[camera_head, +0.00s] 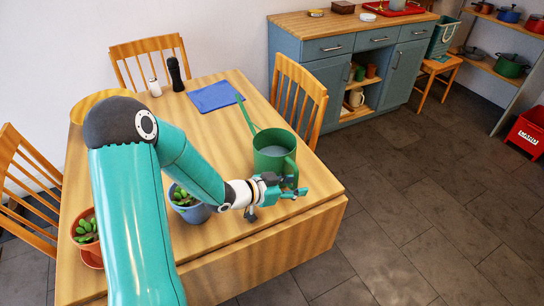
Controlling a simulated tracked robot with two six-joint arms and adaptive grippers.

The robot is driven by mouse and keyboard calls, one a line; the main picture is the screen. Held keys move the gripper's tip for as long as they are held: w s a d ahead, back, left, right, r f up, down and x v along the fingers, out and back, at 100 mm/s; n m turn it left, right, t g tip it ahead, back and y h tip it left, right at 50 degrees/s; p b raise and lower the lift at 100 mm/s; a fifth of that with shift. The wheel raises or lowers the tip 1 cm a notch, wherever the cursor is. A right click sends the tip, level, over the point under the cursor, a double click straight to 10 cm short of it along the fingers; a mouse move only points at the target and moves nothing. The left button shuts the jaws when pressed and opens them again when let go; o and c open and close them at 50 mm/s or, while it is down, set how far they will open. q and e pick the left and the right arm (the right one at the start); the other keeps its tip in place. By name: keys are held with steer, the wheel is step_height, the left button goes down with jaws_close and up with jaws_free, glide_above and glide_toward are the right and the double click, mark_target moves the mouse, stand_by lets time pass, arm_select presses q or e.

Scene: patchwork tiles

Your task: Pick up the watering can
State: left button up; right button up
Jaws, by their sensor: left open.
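A green watering can (273,150) stands upright on the wooden table (218,245), near its right end. Its long thin spout points up and to the left, toward the back. My left arm reaches across the table from the left. My left gripper (296,190) is open, low at the near right side of the can. The fingers overlap the can's lower part in this view, and I cannot tell whether they touch it. Part of the can's lower front is hidden behind the gripper. My right gripper is not in view.
A blue pot with a succulent (190,213) stands close beside my left wrist. Another potted succulent (86,232) is at the table's left. A blue cloth (213,97), a dark pepper mill (175,74) and a white shaker (155,88) are at the back. Wooden chairs (297,92) surround the table.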

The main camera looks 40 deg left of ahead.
arm_select(q)
steer(key=shift+w+d+f, duration=0.15)
steer(key=shift+w, duration=0.15)
jaws_close()
stand_by(0.4)
steer(key=shift+r, duration=0.25)
